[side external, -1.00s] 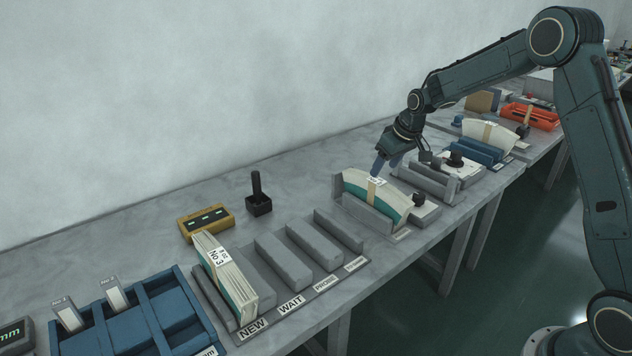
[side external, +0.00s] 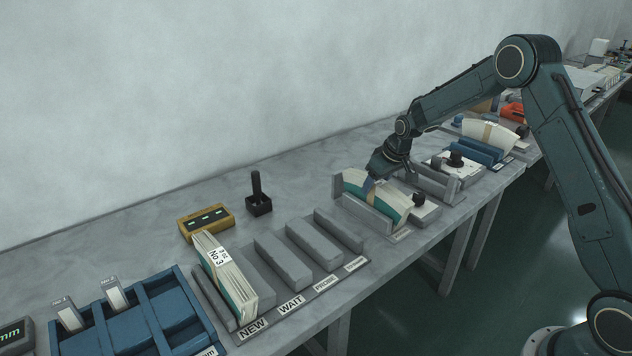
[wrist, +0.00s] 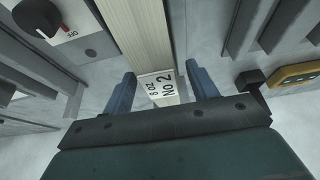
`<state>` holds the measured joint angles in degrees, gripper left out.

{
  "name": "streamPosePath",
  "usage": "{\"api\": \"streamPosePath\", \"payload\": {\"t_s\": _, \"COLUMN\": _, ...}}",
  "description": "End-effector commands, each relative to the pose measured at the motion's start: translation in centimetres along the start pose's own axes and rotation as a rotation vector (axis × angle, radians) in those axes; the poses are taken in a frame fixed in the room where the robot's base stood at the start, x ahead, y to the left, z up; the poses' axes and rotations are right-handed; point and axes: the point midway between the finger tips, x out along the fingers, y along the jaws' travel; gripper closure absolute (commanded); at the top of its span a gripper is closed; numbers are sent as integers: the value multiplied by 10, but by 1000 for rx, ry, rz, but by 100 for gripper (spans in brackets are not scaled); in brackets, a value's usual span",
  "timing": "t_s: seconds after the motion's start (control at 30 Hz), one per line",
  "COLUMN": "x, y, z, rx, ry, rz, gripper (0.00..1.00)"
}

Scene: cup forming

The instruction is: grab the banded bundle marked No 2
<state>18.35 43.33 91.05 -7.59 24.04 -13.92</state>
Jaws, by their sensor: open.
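The cream and green banded bundle marked No 2 (side external: 394,204) stands in a grey holder (side external: 362,212) in the middle of the side view. In the wrist view the bundle (wrist: 140,35) runs up from the centre, with its white "8 OZ No 2" label (wrist: 160,87) facing the camera. My gripper (side external: 369,187) is at the bundle's top. In the wrist view its blue fingers (wrist: 160,75) are open, one on each side of the bundle, with a gap visible on both sides. The gripper hides the label in the side view.
Another bundle, marked No 3 (side external: 222,270), stands in the NEW slot of a grey rack (side external: 285,263) at lower left. A box with a dark knob (side external: 424,210) sits right beside the holder. A yellow device (side external: 205,221) and black stamp (side external: 258,200) stand behind the rack.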

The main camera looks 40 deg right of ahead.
Motion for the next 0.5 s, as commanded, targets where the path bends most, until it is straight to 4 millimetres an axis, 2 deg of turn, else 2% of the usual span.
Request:
{"api": "streamPosePath", "payload": {"t_s": 0.2, "x": 18, "y": 0, "z": 0, "rx": 0, "ry": 1, "rz": 1, "gripper": 42}}
{"api": "streamPosePath", "payload": {"t_s": 0.5, "x": 19, "y": 0, "z": 0, "rx": 0, "ry": 1, "rz": 1, "gripper": 42}}
